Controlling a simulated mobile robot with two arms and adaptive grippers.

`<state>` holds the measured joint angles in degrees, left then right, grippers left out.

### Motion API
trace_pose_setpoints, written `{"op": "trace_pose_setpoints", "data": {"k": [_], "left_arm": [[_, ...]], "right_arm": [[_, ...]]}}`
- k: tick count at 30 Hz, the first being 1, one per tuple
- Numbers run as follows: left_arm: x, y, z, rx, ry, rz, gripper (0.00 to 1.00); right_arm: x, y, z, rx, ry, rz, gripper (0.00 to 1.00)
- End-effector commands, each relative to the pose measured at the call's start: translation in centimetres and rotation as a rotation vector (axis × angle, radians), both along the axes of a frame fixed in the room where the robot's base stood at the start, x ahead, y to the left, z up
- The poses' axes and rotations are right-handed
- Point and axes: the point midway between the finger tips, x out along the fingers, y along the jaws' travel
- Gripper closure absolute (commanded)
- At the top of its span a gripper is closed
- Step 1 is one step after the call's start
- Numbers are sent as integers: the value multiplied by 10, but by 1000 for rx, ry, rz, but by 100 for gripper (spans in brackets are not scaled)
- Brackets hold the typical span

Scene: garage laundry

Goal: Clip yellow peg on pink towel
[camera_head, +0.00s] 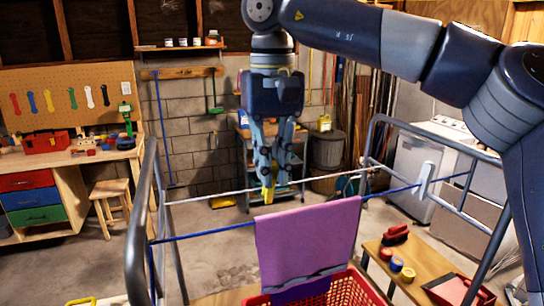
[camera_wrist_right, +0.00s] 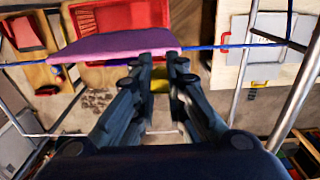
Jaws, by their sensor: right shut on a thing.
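The pink towel (camera_head: 305,235), purplish in this light, hangs over the blue line (camera_head: 205,232) of a metal drying frame. It also shows in the right wrist view (camera_wrist_right: 110,45) as a strip along the line. My right gripper (camera_head: 268,178) points down and is shut on the yellow peg (camera_head: 268,195). In the head view the peg is just above the towel's top left edge, with a small gap between them. In the right wrist view the peg (camera_wrist_right: 160,84) shows between the fingers (camera_wrist_right: 160,62), partly hidden. My left gripper is not in view.
A white line (camera_head: 215,195) crosses the frame behind the gripper. The frame's metal posts (camera_head: 136,262) rise on both sides. A red basket (camera_head: 352,290) stands beneath the towel. A wooden bench (camera_head: 425,262) with tapes and a red brush is at right. A workbench (camera_head: 75,165) stands far left.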

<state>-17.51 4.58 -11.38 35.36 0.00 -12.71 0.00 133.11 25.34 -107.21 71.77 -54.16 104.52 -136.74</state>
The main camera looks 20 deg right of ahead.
Motion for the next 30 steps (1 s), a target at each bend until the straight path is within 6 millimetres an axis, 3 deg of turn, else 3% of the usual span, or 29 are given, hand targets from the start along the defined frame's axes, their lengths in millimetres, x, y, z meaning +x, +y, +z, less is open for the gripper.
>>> {"op": "trace_pose_setpoints", "data": {"k": [20, 30], "left_arm": [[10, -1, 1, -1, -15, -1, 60], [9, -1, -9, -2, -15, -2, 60]], "right_arm": [[-1, 0, -34, 2, 1, 1, 100], [-1, 0, -53, 2, 2, 1, 100]]}}
